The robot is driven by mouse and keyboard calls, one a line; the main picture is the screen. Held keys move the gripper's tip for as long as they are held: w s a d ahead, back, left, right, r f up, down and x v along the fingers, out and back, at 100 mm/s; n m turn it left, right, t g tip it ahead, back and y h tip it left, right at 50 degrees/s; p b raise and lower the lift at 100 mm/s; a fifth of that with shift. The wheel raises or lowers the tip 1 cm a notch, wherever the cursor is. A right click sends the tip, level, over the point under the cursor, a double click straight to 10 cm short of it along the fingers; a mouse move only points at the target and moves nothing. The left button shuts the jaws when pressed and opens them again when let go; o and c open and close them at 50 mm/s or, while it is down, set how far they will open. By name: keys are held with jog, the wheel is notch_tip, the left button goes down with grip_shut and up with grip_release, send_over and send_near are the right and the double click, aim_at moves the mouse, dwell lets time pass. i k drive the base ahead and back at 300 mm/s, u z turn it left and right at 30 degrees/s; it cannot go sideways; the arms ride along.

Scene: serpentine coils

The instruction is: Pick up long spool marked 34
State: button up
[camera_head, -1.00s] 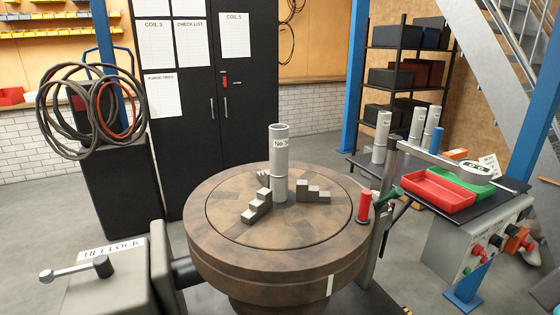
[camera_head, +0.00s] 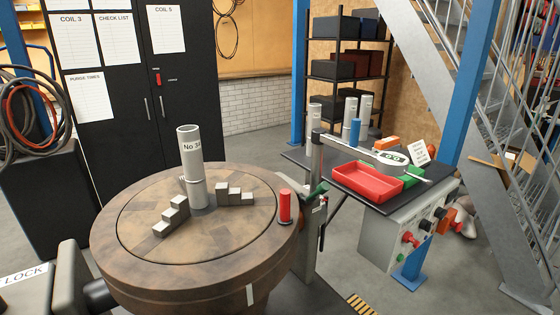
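A tall grey cylindrical spool (camera_head: 189,165) stands upright near the middle of the round brown table (camera_head: 130,275). Its label reads "No 34", with the last digit turned partly away. A seam crosses it at about half height, so I cannot tell whether it is one piece or sits on a lower piece. A grey stepped block (camera_head: 172,216) is on its left front side and another stepped block (camera_head: 235,194) is on its right. My gripper is not in view.
A red cylinder (camera_head: 284,206) stands at the round table's right edge. Behind it are a post with an arm and a side bench with a red tray (camera_head: 367,182), several grey spools (camera_head: 349,112) and a blue cylinder (camera_head: 355,132). A black cabinet (camera_head: 120,110) stands behind. Grey floor shows at lower right.

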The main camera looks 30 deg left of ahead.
aim_at(188, 135)
jog(key=z, duration=0.8)
jog(key=i, duration=1)
jog(key=u, duration=3.85)
